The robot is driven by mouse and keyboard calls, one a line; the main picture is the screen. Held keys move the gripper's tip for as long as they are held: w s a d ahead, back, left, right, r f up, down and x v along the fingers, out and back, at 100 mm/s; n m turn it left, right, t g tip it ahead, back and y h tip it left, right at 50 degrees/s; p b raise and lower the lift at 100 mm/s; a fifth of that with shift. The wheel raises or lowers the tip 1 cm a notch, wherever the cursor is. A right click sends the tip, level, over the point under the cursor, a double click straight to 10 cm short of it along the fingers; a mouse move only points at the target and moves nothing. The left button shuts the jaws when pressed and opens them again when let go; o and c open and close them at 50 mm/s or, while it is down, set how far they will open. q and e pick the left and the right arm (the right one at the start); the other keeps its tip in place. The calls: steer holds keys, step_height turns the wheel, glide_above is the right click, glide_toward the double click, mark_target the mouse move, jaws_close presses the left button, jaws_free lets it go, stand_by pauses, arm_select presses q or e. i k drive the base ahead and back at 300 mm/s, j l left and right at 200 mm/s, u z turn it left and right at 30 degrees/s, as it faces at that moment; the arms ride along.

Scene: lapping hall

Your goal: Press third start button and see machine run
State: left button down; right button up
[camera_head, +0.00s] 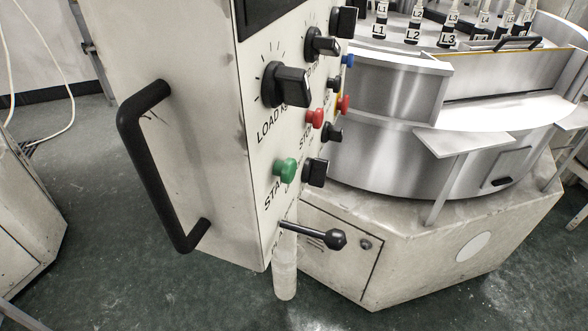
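A green button (285,170) sticks out of the cream control panel (262,190), above lettering of which "STA" can be read. It is the only green button I can make out. A red button (315,118) sits above it, beside lettering that is partly hidden. Another red button (344,104) and a blue button (348,61) show farther along the panel. The lapping machine (420,160), with its round metal basin, stands behind the panel on a pale base. I cannot tell whether it runs. Neither gripper is in view.
A black handle (150,165) juts from the cabinet's left side. Black knobs (285,85) and a black-tipped lever (325,237) project from the panel. Several labelled bottles (413,25) stand behind the basin. Green floor (110,270) is open at the lower left, beside another cabinet (25,210).

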mark_target(287, 170)
steer(key=l+u, duration=0.1)
steer(key=u, duration=0.6)
steer(key=l+u, duration=0.2)
steer(key=l, duration=0.2)
steer(key=k+l+u, duration=0.2)
steer(key=l, duration=0.15)
steer(key=l+u, duration=0.2)
steer(key=l, duration=0.15)
steer(key=k+l+u, duration=0.25)
steer(key=l+u, duration=0.2)
steer(key=l, duration=0.25)
steer(key=k+l, duration=0.3)
steer(key=l, duration=0.2)
steer(key=k+l, duration=0.3)
steer(key=l, duration=0.15)
